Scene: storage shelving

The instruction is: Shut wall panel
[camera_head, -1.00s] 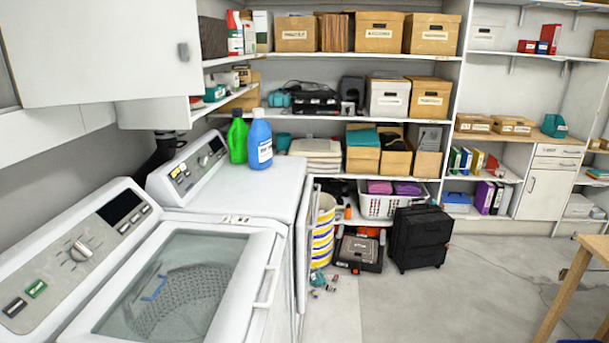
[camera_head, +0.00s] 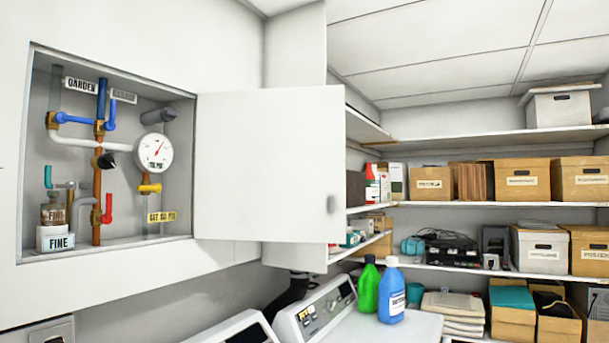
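Inside the recess are copper and white pipes, a round pressure gauge (camera_head: 154,153), blue, red and yellow valve handles, and small labelled containers (camera_head: 56,222) at the lower left. Neither of my grippers shows in the head view.
Washing machines (camera_head: 318,307) stand below and right of the panel, with a green bottle (camera_head: 369,284) and a blue bottle (camera_head: 391,291) on top. Shelves (camera_head: 490,140) with cardboard boxes line the back wall. The space in front of the door looks clear.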

